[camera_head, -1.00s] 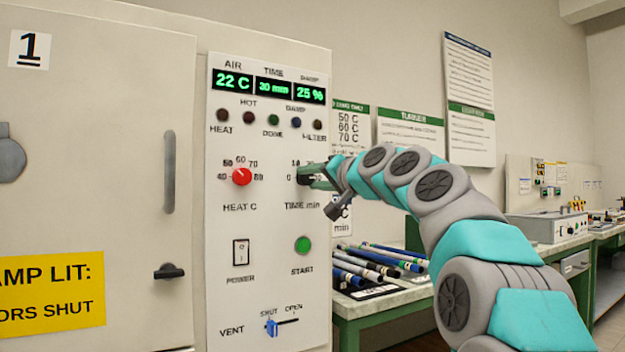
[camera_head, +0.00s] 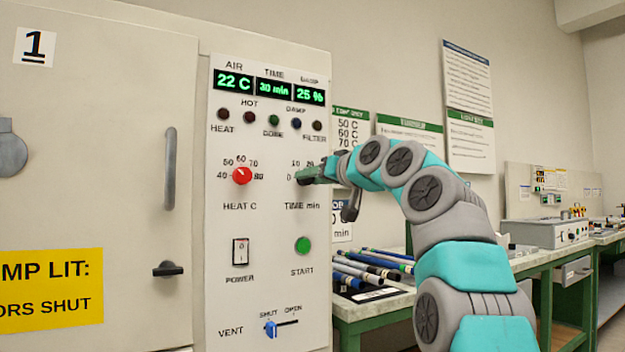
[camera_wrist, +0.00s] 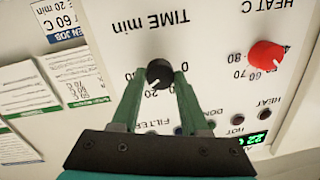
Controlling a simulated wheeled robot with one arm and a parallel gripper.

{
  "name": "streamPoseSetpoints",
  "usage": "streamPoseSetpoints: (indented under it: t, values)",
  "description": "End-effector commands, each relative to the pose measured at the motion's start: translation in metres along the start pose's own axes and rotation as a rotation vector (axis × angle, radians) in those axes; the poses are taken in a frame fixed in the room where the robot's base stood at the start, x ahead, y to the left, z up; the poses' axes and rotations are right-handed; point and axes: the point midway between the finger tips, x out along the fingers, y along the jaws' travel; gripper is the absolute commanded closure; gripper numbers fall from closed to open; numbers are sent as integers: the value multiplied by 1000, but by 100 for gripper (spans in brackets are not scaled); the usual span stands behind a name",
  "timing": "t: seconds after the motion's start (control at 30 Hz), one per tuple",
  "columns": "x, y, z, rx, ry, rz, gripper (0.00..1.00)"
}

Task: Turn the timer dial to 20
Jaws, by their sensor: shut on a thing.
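In the wrist view, upside down, a white mark on the dial lies close to the printed 20. Part of the scale is hidden by the fingers. The time display (camera_head: 273,87) reads 30 min.
The red heat dial (camera_head: 242,176) is left of the timer dial. Signal lamps (camera_head: 273,119) are above; the green start button (camera_head: 302,245) and power switch (camera_head: 240,251) are below. A bench with several rods (camera_head: 372,266) stands to the right.

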Motion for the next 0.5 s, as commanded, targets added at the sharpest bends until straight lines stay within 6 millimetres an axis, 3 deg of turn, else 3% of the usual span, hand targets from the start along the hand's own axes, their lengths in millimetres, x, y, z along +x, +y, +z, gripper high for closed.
streamPoseSetpoints:
  t: [0.5]
  values:
    - [2, -1, 1, -70, -6, 2, 100]
